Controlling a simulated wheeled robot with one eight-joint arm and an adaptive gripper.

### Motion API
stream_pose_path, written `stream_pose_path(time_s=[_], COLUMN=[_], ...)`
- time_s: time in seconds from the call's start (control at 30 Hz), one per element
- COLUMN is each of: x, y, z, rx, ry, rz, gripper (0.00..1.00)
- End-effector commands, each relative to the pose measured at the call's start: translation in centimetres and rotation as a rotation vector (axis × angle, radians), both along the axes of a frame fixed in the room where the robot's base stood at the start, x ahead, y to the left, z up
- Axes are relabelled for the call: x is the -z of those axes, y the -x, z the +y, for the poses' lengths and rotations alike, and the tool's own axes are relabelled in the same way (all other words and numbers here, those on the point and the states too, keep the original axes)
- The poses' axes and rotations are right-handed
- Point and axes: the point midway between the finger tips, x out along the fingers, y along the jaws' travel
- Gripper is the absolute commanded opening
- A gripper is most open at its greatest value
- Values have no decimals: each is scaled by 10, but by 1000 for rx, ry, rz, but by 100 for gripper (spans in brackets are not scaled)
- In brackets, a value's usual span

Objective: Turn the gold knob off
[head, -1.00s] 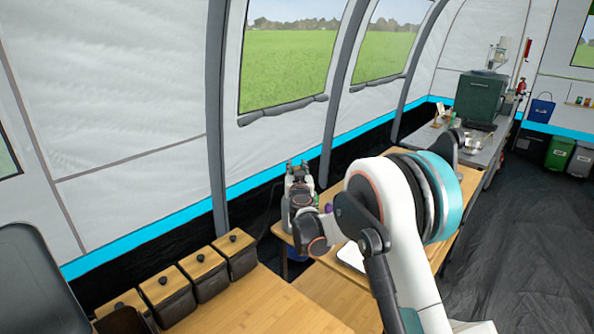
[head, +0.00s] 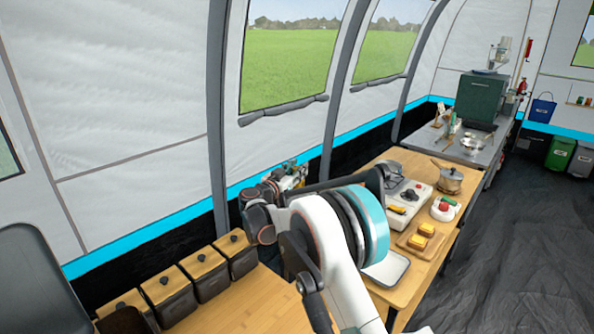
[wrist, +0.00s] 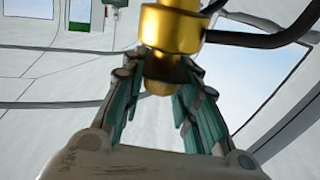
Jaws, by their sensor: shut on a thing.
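The gold knob (wrist: 172,30) shows large in the upper middle of the wrist view, as a shiny gold cylinder with a narrower, rounded lower end. My gripper (wrist: 163,84) has its two teal-padded fingers on either side of that lower end and is shut on it. In the head view my gripper (head: 291,178) is near the tent wall, below the windows, and my arm reaches toward it. The gold knob cannot be made out there.
In the wrist view a black hose (wrist: 262,40) runs right from the gold fitting. In the head view a stove (head: 405,200), pot (head: 450,182), chopping board (head: 408,241) and tray (head: 386,270) stand on the wooden table. Several lidded boxes (head: 205,275) line the left counter.

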Motion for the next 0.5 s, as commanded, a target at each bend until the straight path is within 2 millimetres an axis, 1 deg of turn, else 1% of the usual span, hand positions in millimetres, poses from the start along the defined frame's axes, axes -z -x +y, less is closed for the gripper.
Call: stream_pose_path(time_s=[0.03,0.43,0.47,0.5], x=[-1,-2,-2,-2], y=[-1,-1,-1,-1], z=[2,2,2,2], rx=[-1,3,3,3], ry=[1,2,2,2], rz=[-2,-2,-2,-2], gripper=[4,4,33,42])
